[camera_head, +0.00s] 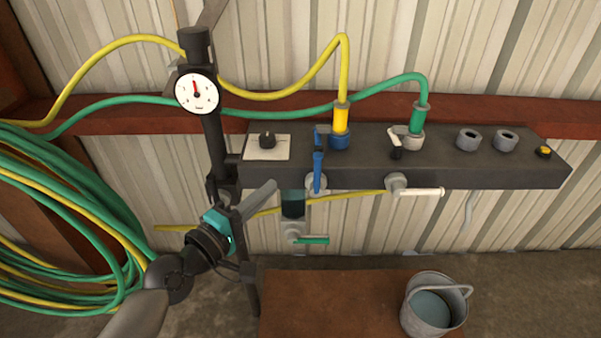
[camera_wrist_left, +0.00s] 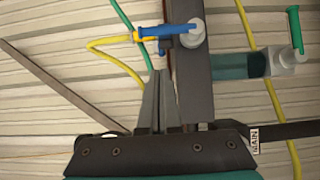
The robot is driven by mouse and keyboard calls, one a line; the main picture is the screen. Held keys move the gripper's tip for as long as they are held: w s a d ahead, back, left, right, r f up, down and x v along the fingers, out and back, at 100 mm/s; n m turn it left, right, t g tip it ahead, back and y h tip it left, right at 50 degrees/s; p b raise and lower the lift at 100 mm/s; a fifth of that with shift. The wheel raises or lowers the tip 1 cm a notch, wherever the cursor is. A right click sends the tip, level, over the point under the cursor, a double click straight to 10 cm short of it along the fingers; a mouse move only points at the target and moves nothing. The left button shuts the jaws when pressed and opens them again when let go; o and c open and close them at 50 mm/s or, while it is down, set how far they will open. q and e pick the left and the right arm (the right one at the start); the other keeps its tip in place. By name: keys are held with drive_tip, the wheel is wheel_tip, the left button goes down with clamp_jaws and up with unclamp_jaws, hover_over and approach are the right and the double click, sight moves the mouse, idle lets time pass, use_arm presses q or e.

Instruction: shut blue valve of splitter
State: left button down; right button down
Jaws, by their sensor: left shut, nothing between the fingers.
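The splitter (camera_head: 450,170) is a long dark grey box mounted along the wall. Its blue valve handle (camera_head: 318,170) stands upright on a round hub at the front face; it also shows in the left wrist view (camera_wrist_left: 165,31), reaching left from its pale hub. My left gripper (camera_head: 275,186) comes in from the lower left, its fingers shut and empty. The tips sit to the left of the blue handle, apart from it. In the left wrist view the closed fingers (camera_wrist_left: 160,76) point up toward the blue handle, with a gap between. My right gripper is not in view.
A white valve handle (camera_head: 421,191) points right; a green drain handle (camera_head: 313,240) hangs below. A gauge (camera_head: 197,93) on a dark post stands left of the splitter. Yellow and green hoses plug in on top. A bucket (camera_head: 432,308) stands on a brown surface (camera_head: 335,300).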

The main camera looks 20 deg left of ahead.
sight(317, 174)
use_arm(q)
drive_tip(key=w+d, duration=0.5)
drive_tip(key=w, duration=0.1)
drive_tip(key=shift+w+p, duration=0.2)
drive_tip(key=shift+p, duration=0.1)
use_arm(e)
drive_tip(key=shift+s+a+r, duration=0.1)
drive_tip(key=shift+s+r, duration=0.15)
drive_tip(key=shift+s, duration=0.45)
